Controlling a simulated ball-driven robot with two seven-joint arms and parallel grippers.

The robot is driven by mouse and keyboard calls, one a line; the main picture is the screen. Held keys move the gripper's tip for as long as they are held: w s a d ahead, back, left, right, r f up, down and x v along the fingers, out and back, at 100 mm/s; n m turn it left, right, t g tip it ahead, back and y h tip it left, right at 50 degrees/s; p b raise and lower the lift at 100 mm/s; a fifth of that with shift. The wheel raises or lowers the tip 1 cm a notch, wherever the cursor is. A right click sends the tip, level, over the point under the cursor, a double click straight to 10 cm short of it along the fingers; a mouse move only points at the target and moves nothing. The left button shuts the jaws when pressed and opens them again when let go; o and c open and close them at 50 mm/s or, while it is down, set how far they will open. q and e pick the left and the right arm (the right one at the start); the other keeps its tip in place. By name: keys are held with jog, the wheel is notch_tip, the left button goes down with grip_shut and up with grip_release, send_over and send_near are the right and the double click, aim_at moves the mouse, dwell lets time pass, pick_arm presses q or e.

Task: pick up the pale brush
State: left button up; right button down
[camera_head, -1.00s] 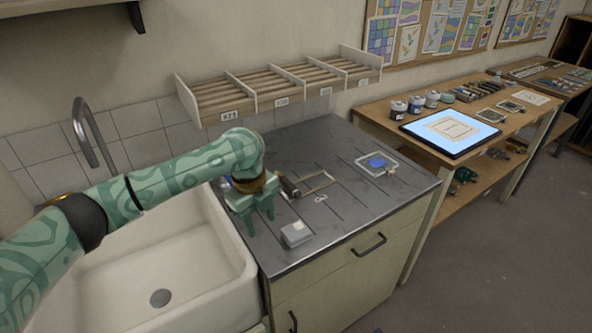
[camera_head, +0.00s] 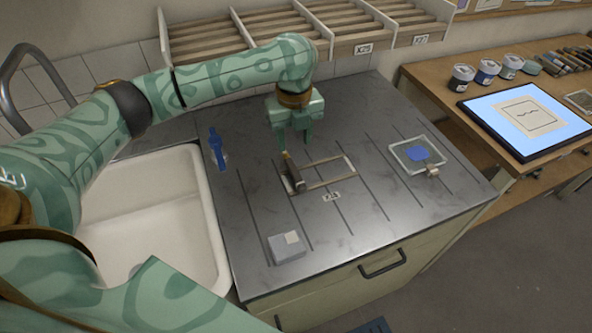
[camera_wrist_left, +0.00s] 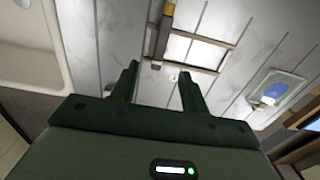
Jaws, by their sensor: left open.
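A brush (camera_head: 293,176) with a dark body and a tan end lies across the left part of a thin wooden frame (camera_head: 338,183) on the dark counter. It looks like the pale brush, though its colour is hard to judge. It also shows in the left wrist view (camera_wrist_left: 164,32), beyond the fingertips. My left gripper (camera_head: 295,142) is open and empty, pointing down just behind and above this brush, apart from it as far as I can tell. Its two fingers (camera_wrist_left: 159,76) stand spread in the wrist view. My right gripper is not in view.
A blue brush-like tool (camera_head: 216,148) is near the sink (camera_head: 205,235). A glass piece with blue paint (camera_head: 418,154) lies to the right. A grey block (camera_head: 286,248) sits at the front. A slotted shelf (camera_head: 230,45) hangs behind. The counter's front right is clear.

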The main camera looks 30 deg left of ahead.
pick_arm(q)
jog(key=b, duration=0.1)
send_over(294, 170)
jog(key=f, duration=0.5)
jog(key=shift+w+d, duration=0.1)
jog(key=shift+d, duration=0.25)
jog(key=shift+f+b, duration=0.35)
jog(key=shift+f, duration=0.45)
jog(key=f+b, duration=0.1)
jog(key=f, duration=0.2)
jog(key=f+b, duration=0.1)
jog(key=f, duration=0.1)
jog(key=shift+a+b, duration=0.25)
jog(key=shift+b, duration=0.1)
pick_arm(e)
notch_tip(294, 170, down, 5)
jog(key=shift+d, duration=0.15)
pick_arm(q)
jog(key=shift+s+r, duration=0.1)
jog(key=shift+s, duration=0.1)
jog(key=shift+c, duration=0.9)
grip_shut()
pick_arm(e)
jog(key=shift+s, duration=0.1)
